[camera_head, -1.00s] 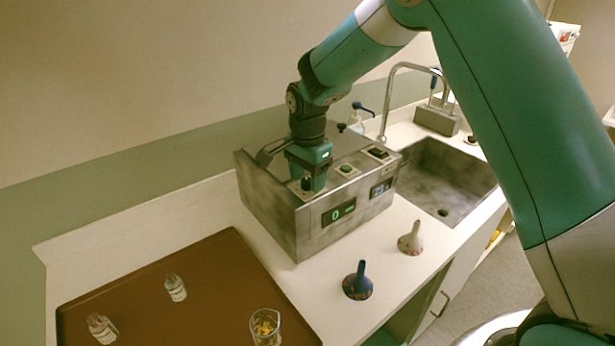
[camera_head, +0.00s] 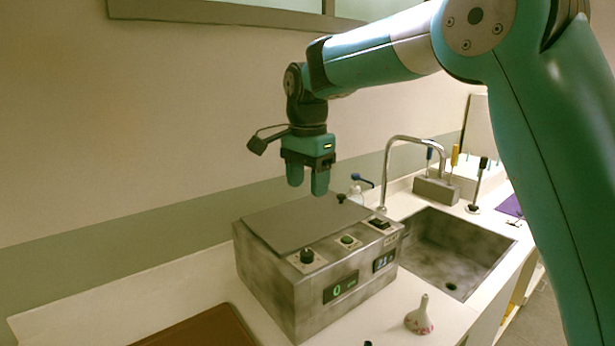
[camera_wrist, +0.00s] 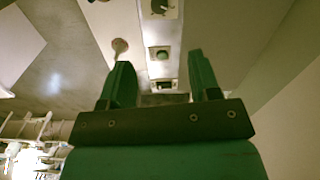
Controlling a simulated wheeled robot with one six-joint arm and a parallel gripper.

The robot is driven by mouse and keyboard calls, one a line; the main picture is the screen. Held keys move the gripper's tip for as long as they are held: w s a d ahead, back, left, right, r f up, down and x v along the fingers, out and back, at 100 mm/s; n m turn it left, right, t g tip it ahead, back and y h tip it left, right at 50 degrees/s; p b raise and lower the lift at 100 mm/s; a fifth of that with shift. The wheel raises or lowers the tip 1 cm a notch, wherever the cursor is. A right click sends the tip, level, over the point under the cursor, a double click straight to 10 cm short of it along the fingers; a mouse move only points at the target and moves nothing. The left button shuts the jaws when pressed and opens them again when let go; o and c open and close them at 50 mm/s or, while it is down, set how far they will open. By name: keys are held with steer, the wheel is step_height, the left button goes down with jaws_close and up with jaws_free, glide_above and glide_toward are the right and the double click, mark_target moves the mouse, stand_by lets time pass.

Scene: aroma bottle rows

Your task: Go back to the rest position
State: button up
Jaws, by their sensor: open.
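My gripper (camera_head: 308,190) is open and empty in the head view. It hangs in the air with its fingers pointing down, above the metal box-shaped machine (camera_head: 300,325). A clear gap shows between the fingertips and the machine's lid (camera_head: 300,222). In the wrist view my gripper (camera_wrist: 163,75) shows two green fingers spread apart with nothing between them. The machine's green button (camera_wrist: 162,55) shows beyond the fingers there.
The machine has a dark knob (camera_head: 307,256) and lit displays on its front. A sink (camera_head: 450,262) with a tall faucet (camera_head: 386,165) is to the right. A brown tray (camera_head: 205,330) is at the lower left.

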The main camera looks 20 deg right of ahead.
steer(key=shift+r, duration=0.9)
